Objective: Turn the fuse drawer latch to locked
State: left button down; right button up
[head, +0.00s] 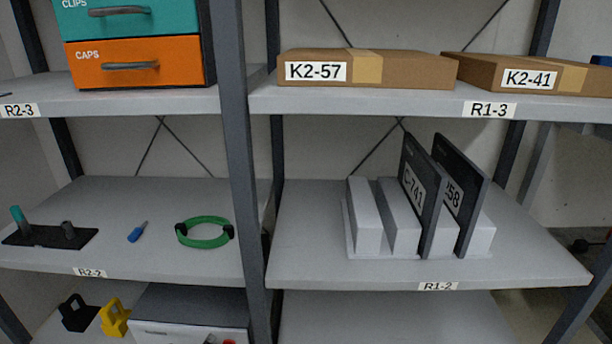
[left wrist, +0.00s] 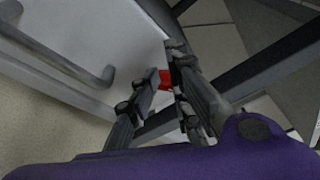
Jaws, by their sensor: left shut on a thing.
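In the left wrist view, my left gripper (left wrist: 168,84) is shut on a small red latch (left wrist: 164,77) at the edge of a white drawer front (left wrist: 80,48). The fingers hide part of the latch, so I cannot tell which way it points. A grey bar handle (left wrist: 62,47) is on the same front. In the head view, a white unit with a dark top (head: 190,300) stands on the lower left shelf, cut off by the bottom edge, with a bit of red low on its front. My right gripper is in neither view.
A grey shelf post (head: 242,150) stands right of the unit. Yellow (head: 116,318) and black (head: 76,313) holders sit left of it. Above are a green ring (head: 204,243) and a blue tool (head: 138,232). The lower right shelf (head: 400,318) looks bare where visible.

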pick_arm(q)
jog(key=shift+w+a+f, duration=0.15)
jog(key=shift+a+f, duration=0.1)
jog(key=shift+a, duration=0.25)
jog(key=shift+a+r, duration=0.1)
jog(key=shift+a, duration=0.15)
jog(key=shift+s+p, duration=0.45)
jog(key=s+p, duration=0.1)
jog(key=s, duration=0.4)
jog(key=shift+d+p, duration=0.1)
jog(key=shift+p, duration=0.25)
jog(key=shift+s, duration=0.1)
